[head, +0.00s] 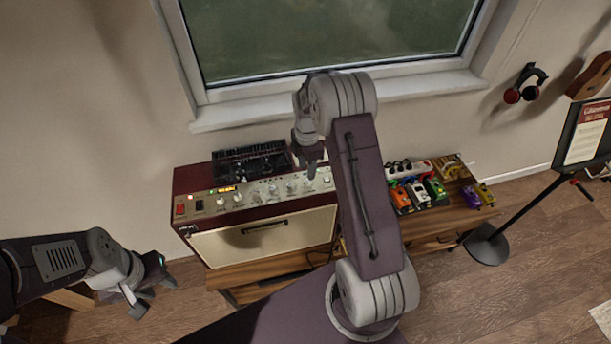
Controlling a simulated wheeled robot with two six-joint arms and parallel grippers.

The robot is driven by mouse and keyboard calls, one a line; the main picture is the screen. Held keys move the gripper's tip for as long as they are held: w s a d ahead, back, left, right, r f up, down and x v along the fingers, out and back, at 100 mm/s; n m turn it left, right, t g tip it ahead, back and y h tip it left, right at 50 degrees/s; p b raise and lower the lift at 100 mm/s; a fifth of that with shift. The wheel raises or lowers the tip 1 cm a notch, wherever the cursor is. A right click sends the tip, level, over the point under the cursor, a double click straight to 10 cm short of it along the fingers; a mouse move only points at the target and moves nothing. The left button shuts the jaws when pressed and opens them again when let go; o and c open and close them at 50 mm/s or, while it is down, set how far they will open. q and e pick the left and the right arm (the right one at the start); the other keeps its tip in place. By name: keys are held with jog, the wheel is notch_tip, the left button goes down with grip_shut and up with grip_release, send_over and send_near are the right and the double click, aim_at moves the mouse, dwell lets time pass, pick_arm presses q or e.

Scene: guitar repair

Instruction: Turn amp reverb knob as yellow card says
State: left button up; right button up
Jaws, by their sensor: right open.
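The amp (255,245) is a dark red cabinet with a cream front, standing on a wooden bench below the window. Its control panel (222,204) carries a row of small pale knobs, including one knob (269,189) left of my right gripper. I cannot read which knob is reverb. My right gripper (311,172) is open and points down over the right part of the panel. It hides part of the knob row, and I cannot tell whether it touches a knob. My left gripper (153,296) appears open and empty, low at the left, away from the amp. I cannot make out a yellow card.
A black device (250,160) lies on top of the amp. Several coloured pedals (401,200) sit on the wooden bench (455,214) to the right. A black stand (487,246) holds a sign (586,141). Headphones (525,88) hang on the wall. The right floor is mostly clear.

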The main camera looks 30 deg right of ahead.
aim_at(307, 181)
notch_tip(307, 181, down, 5)
jog(key=shift+r+p, duration=0.1)
jog(key=shift+p, duration=0.6)
jog(key=shift+f, duration=0.65)
grip_shut()
